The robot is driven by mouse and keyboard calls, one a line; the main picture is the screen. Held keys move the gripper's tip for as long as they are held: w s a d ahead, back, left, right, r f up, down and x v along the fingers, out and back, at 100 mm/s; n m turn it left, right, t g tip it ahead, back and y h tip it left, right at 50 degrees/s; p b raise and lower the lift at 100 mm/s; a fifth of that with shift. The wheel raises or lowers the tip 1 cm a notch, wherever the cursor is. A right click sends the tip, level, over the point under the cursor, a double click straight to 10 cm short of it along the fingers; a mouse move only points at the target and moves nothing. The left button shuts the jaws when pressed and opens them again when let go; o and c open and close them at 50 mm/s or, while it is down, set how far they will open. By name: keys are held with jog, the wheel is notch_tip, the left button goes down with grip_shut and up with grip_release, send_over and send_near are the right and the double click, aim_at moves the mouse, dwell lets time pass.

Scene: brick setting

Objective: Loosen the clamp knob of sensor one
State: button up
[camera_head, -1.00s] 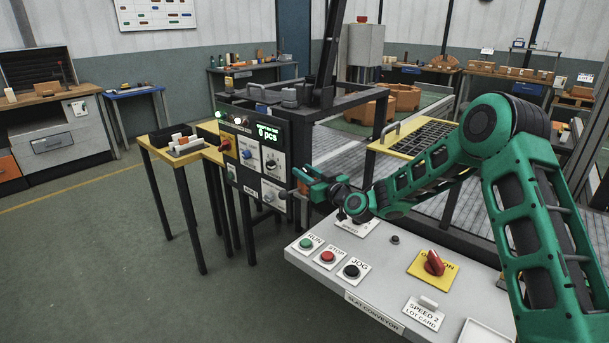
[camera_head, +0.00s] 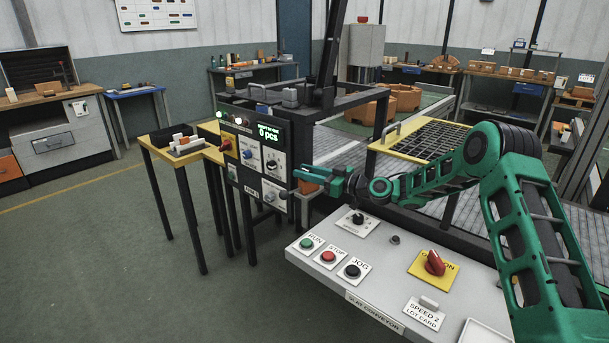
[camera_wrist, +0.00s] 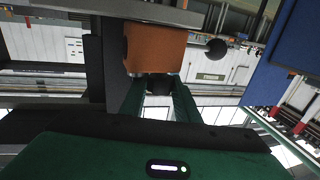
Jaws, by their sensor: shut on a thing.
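In the wrist view, an orange block (camera_wrist: 155,48), which looks like the sensor body, sits ahead of my gripper (camera_wrist: 159,90). A dark round knob (camera_wrist: 158,84) on its near side lies between my two green fingers, which are shut on it. A black ball on a short stem (camera_wrist: 216,48) sticks out to the block's right. In the head view my gripper (camera_head: 298,174) reaches left to the right edge of the grey control box (camera_head: 262,165). The knob cannot be made out there. An orange part (camera_head: 309,187) shows just below the fingers.
The control box carries a lit green display (camera_head: 269,134) and dials. The slat conveyor panel (camera_head: 390,290) with RUN, STOP and JOG buttons lies below my arm. A yellow-framed grid (camera_head: 425,142) is behind it. A yellow table (camera_head: 160,150) stands left; the floor in front is open.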

jog(key=shift+w+d, duration=0.25)
jog(key=shift+d, duration=0.15)
jog(key=o, duration=1)
jog(key=shift+o, duration=0.3)
jog(key=shift+s+a, duration=0.1)
jog(key=shift+a, duration=0.05)
